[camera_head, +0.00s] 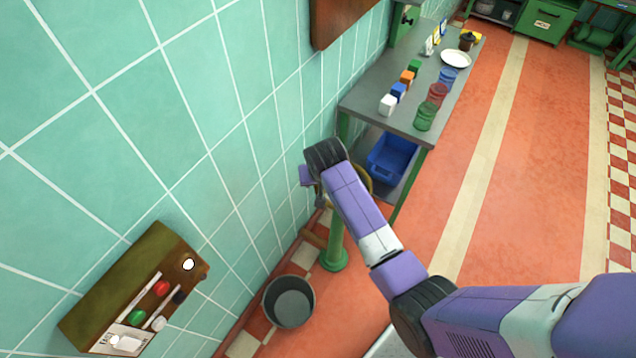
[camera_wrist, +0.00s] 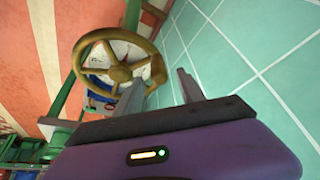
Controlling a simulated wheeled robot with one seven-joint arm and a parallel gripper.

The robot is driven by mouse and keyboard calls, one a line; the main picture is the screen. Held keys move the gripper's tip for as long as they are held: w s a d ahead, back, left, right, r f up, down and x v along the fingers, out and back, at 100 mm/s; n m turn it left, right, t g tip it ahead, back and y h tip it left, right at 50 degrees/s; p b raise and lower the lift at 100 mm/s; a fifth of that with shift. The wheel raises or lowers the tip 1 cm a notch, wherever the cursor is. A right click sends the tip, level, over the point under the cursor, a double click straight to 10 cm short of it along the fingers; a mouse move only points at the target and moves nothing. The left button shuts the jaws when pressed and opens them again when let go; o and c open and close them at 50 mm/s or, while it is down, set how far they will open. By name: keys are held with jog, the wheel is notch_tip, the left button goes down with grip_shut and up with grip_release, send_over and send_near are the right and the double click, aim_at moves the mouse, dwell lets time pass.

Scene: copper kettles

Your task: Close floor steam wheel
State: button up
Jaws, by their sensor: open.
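The steam wheel (camera_wrist: 92,50) is brass-coloured, with a round rim, spokes and a central hub. It fills the upper left middle of the wrist view. In the head view only a strip of its yellowish rim (camera_head: 368,181) shows behind my arm, above a green floor post (camera_head: 334,243). My gripper (camera_wrist: 160,76) is open, its two grey fingers reaching toward the wheel. One finger overlaps the wheel near the hub and the other lies just outside the right rim. Part of the rim appears between them; contact cannot be told. My arm hides most of the gripper in the head view.
A tiled wall (camera_head: 200,110) runs close along the left. A grey bucket (camera_head: 289,302) stands on the floor near the post. A metal table (camera_head: 385,75) with cubes and jars stands behind, a blue bin (camera_head: 391,158) beneath it. Red floor (camera_head: 480,190) is clear at right.

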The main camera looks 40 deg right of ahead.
jog(key=shift+v, duration=1.95)
jog(key=w+a+r+n+t+h, duration=0.1)
jog(key=w+r+n+t, duration=0.25)
jog(key=r+t, duration=0.45)
jog(key=s+a+r+n+t+y, duration=0.1)
jog(key=s+a+r, duration=0.2)
jog(key=s, duration=0.9)
jog(key=s+a+r+n+t+y, duration=0.1)
jog(key=s+a+r, duration=0.3)
jog(key=s+a, duration=0.3)
jog(key=s+a+r+n+t+y+b, duration=0.1)
jog(key=s+a+r, duration=0.3)
jog(key=s, duration=1.2)
jog(key=shift+s+a+r+n+y, duration=0.25)
jog(key=shift+s+a+n+y, duration=0.15)
jog(key=shift+a, duration=0.4)
